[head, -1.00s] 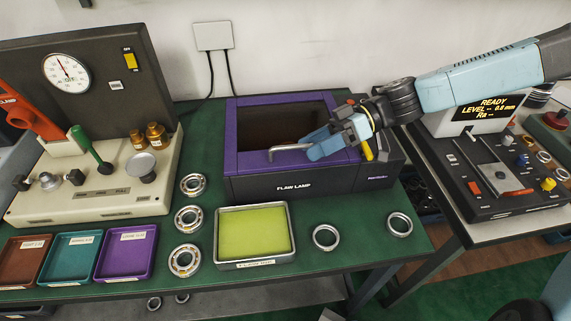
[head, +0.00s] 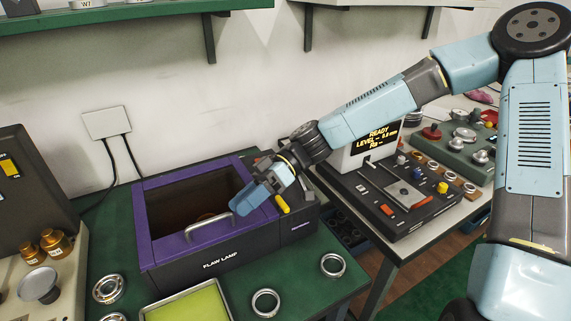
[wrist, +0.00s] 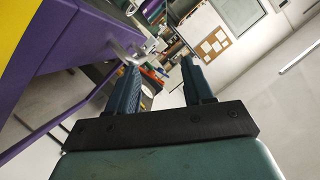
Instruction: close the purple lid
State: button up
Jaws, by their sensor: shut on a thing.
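The purple lid (head: 158,239) is a frame around a dark pane. It lies over the black flaw lamp box (head: 190,272) in the head view; I cannot tell whether it sits fully flush. Its silver bar handle (head: 203,228) stands at the front edge. My gripper (head: 238,211) is at the handle's right end, shut on it, its fingers partly covering that end. In the wrist view, my gripper (wrist: 160,68) shows two dark blue fingers with a gap between. The metal handle (wrist: 122,54) is by the left fingertip, beside purple surfaces (wrist: 85,30).
Bearing rings (head: 265,302) and (head: 333,265) lie in front of the box. A yellow-green tray (head: 185,305) stands at the front. A wall (head: 240,110) is behind.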

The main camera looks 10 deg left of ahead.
jog(key=shift+v, duration=2)
jog(key=v, duration=0.8)
jog(key=shift+w, duration=0.2)
